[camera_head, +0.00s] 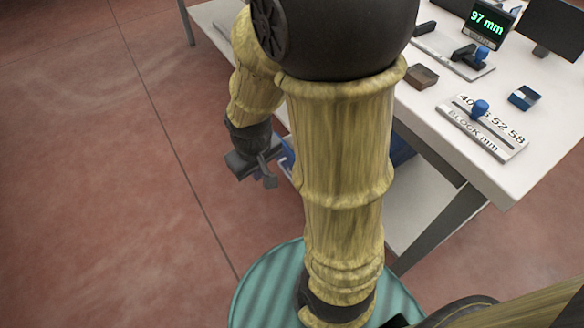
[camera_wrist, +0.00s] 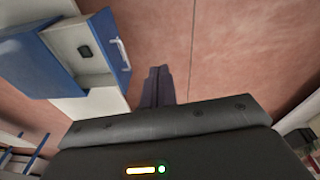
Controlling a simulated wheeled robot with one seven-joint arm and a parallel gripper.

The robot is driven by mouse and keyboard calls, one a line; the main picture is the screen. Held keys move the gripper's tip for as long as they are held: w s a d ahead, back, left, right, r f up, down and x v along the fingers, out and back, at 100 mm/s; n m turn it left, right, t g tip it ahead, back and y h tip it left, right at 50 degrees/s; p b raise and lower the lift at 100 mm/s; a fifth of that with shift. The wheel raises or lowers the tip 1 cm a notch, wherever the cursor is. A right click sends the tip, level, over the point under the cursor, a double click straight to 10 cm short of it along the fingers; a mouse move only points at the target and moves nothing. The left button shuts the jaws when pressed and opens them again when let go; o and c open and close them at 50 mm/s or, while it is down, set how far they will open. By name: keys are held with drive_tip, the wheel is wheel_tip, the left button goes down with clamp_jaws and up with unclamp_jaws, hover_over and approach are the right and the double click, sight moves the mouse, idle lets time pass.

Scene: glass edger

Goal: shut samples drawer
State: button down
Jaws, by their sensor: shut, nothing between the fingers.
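The samples drawer is pulled out of its blue cabinet (camera_wrist: 30,68) in the wrist view. Its blue front (camera_wrist: 106,32) carries a pale bar handle (camera_wrist: 121,54), and a small dark block (camera_wrist: 85,51) lies inside its pale tray (camera_wrist: 66,34). My gripper (camera_wrist: 158,72) is shut and empty, to the right of the drawer front and apart from it in that picture. In the head view my gripper (camera_head: 268,180) hangs low beside the bench; a bit of blue (camera_head: 287,154) shows just behind it, and my arm hides most of the drawer.
The white bench (camera_head: 520,165) stands at the right, with a display reading 97 mm (camera_head: 488,20), a marked block plate (camera_head: 484,128), a brown tray (camera_head: 422,77) and a blue tray (camera_head: 523,97) on top. The red floor (camera_head: 90,180) at the left is clear.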

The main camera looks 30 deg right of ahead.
drive_tip(key=w+d+f+n+h+p, duration=0.2)
drive_tip(key=w+f+n+h+p, duration=0.1)
drive_tip(key=f+n, duration=0.5)
drive_tip(key=w+d+f+n+g+h+p, duration=0.1)
drive_tip(key=w+d+f+n+h+p, duration=0.1)
drive_tip(key=w+f+n+h+p, duration=0.2)
drive_tip(key=w+f+n+h, duration=0.1)
drive_tip(key=w+f+n, duration=0.2)
drive_tip(key=f+n, duration=0.1)
drive_tip(key=shift+n+h+p, duration=0.3)
drive_tip(key=shift+d, duration=0.1)
drive_tip(key=b+x, duration=0.1)
drive_tip(key=x, duration=0.3)
drive_tip(key=d+r+b+x, duration=0.1)
drive_tip(key=x, duration=0.3)
drive_tip(key=b+x, duration=0.2)
drive_tip(key=x, duration=0.2)
drive_tip(key=shift+s+d+r, duration=0.15)
drive_tip(key=shift+s+d, duration=0.1)
drive_tip(key=shift+d, duration=0.15)
drive_tip(key=shift+d+r, duration=0.1)
drive_tip(key=shift+d, duration=0.3)
drive_tip(key=shift+w, duration=0.15)
